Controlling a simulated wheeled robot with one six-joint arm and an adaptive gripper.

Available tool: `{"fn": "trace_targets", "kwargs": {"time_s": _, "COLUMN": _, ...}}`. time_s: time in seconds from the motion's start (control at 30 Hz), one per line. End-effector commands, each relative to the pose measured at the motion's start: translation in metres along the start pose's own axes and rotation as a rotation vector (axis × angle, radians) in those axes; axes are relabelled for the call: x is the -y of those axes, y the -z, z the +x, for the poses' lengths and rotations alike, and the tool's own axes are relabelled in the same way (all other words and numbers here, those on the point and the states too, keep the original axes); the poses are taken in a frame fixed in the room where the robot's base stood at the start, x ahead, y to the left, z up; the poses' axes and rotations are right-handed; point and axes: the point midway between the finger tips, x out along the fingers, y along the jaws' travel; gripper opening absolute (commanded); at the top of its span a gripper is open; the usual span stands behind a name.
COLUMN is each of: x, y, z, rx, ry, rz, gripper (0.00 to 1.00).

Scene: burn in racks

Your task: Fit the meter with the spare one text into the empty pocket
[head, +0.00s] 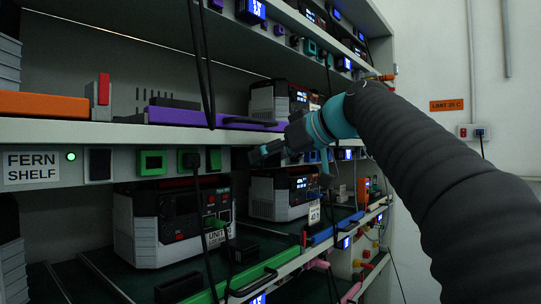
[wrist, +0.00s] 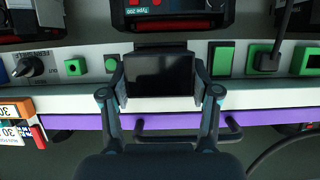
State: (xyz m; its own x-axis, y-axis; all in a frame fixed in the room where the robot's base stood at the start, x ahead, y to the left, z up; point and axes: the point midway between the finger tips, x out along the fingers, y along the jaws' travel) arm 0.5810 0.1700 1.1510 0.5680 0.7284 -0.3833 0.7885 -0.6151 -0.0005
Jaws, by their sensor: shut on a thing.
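My gripper (wrist: 160,90) is shut on a dark, blank-faced block (wrist: 160,72), which I take to be the meter. One finger is on each side of it. No lettering is readable on its face. In the wrist view it overlaps the pale shelf-edge strip; whether it touches the strip or sits in a pocket, I cannot tell. In the head view my gripper (head: 268,152) is at the shelf edge, below the purple bar, and the block is hard to make out. The empty pocket cannot be identified with certainty; the area behind the block is hidden.
A purple bar (head: 212,118) with a handle runs along the shelf. A white-and-black unit (head: 150,228) stands on the lower shelf. Black cables (head: 203,70) hang in front. The FERN SHELF label (head: 31,167) is at left.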

Motion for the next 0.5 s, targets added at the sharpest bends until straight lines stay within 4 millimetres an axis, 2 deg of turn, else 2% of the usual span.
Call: {"fn": "trace_targets", "kwargs": {"time_s": 0.5, "x": 0.0003, "y": 0.004, "z": 0.0082, "rx": 0.0, "ry": 0.0, "rz": -0.001, "gripper": 0.06}}
